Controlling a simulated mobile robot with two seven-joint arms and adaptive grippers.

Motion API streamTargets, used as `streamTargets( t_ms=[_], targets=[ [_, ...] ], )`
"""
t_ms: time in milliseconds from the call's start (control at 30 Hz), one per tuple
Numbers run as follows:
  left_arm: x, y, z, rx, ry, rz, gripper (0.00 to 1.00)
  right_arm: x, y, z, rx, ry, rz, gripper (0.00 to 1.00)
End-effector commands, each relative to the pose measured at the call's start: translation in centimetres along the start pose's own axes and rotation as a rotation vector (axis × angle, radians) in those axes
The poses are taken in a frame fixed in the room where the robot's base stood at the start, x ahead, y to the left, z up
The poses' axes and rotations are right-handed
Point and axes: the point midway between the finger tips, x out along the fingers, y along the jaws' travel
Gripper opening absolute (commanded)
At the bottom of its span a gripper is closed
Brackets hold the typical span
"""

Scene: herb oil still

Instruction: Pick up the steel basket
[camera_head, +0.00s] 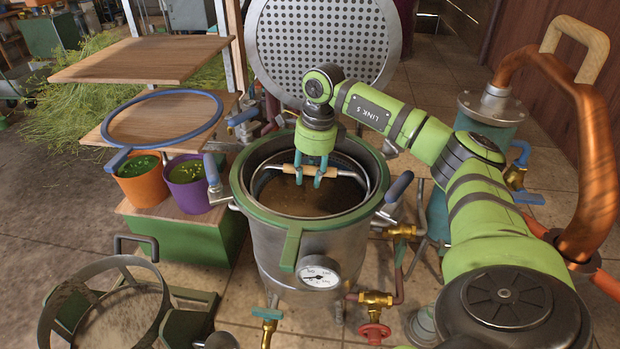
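The steel basket (373,178) sits inside the steel still pot (275,246), its thin rim just within the pot's green rim. Brown material fills the middle. A wooden grip on its bail handle (332,172) spans the opening. My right gripper (308,181) points down over the pot from its green arm. Its teal fingers overlap the wooden grip, and a gap shows between them. I cannot tell whether they are closed on the grip. My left gripper is not in view.
A large perforated steel disc (320,40) stands behind the pot. Orange (143,183) and purple (190,185) pots stand left beneath a blue ring (162,143). A round metal frame (100,290) is at lower left. A copper pipe (600,150) rises at right.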

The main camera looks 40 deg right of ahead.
Motion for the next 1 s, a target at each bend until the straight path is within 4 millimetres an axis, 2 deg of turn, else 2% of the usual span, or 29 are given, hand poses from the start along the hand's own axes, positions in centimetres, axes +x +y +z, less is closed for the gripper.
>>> streamTargets(
  t_ms=[333,533,667,833,933,1000],
  targets=[
    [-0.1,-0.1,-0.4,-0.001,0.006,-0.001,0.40,-0.6,-0.1,0.2,0.001,-0.009,-0.005,0.00],
    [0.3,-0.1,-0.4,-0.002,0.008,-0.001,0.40,-2.4,-0.2,0.5,0.001,-0.013,-0.007,0.00],
    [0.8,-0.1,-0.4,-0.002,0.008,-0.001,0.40,-4.9,-0.1,0.9,0.000,-0.016,-0.008,0.00],
    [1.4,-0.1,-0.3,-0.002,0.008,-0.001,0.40,-9.3,-0.1,1.4,-0.001,-0.018,-0.008,0.00],
    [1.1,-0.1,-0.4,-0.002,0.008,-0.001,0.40,-12.4,-0.1,1.7,-0.001,-0.017,-0.008,0.00],
    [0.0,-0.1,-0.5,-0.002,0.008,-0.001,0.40,-14.5,-0.1,1.8,0.000,-0.013,-0.009,0.00]
  ],
)
